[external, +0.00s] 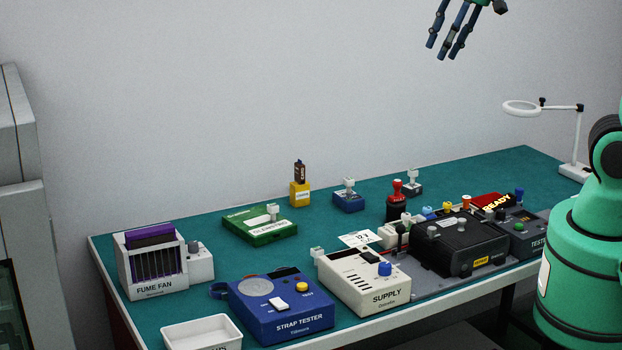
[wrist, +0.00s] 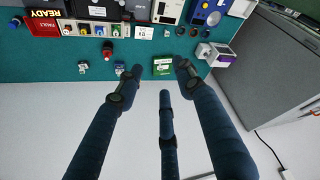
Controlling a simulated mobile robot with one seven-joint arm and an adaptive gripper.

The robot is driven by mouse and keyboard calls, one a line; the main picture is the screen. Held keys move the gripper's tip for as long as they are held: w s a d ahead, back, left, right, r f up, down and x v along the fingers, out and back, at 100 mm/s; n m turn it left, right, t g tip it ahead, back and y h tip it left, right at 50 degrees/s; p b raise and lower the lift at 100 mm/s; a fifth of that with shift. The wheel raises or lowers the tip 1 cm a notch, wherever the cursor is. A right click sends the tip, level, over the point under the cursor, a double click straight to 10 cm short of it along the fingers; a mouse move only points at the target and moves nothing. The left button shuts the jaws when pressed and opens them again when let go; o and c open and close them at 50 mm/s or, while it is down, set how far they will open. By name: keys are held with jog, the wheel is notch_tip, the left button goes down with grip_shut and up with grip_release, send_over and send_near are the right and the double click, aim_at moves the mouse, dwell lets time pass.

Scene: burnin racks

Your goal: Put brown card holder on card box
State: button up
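My gripper (external: 441,48) hangs high above the back of the table in the external view, with empty fingers. In the wrist view its three dark blue fingers (wrist: 159,78) are spread apart with nothing between them. A small dark brown upright piece (external: 299,171) stands in a yellow block (external: 299,195) at the back of the table; it may be the brown card holder, but I cannot be sure. No thing is clearly marked as the card box. A white printed card (external: 360,238) lies mid-table and also shows in the wrist view (wrist: 145,32).
The green box (external: 260,228), fume fan (external: 155,278), blue strap tester (external: 280,310), white supply unit (external: 362,283) and black unit (external: 460,245) crowd the table. A white tray (external: 202,332) is at the front. A ring lamp (external: 521,107) stands right. The back left surface is clear.

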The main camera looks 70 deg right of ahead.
jog(key=s+a+f, duration=0.1)
jog(key=s+f, duration=0.1)
jog(key=s, duration=0.3)
jog(key=s+a+f+m+t, duration=0.1)
jog(key=s+a+f, duration=0.1)
jog(key=s, duration=0.4)
jog(key=shift+s+f+m, duration=0.25)
jog(key=shift+s+m, duration=0.05)
notch_tip(320, 180, down, 10)
jog(key=b, duration=0.9)
jog(key=shift+r+b, duration=0.2)
jog(key=shift+b, duration=0.15)
